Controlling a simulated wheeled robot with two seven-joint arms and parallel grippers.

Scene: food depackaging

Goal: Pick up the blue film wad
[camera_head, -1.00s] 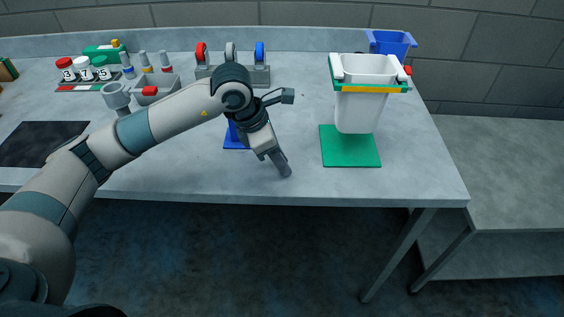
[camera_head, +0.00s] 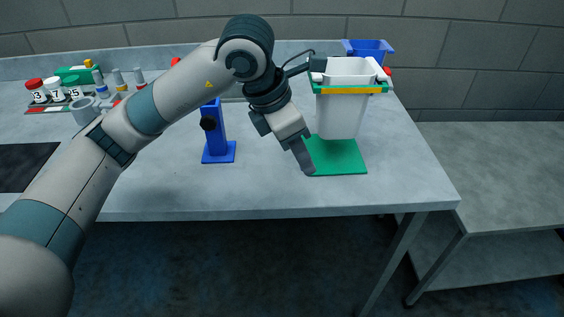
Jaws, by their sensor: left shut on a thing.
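I cannot make out a blue film wad anywhere in the head view. My left gripper (camera_head: 305,168) points down and to the right, above the near left edge of the green mat (camera_head: 345,166). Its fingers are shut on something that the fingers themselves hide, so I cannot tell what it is. My right gripper is not in view.
A white bin (camera_head: 342,112) with a green and yellow rim stands over the mat. A blue stand (camera_head: 218,150) with a black knob is left of my gripper. A blue bin (camera_head: 369,47) is behind; numbered jars (camera_head: 55,88) are far left. The front right table is clear.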

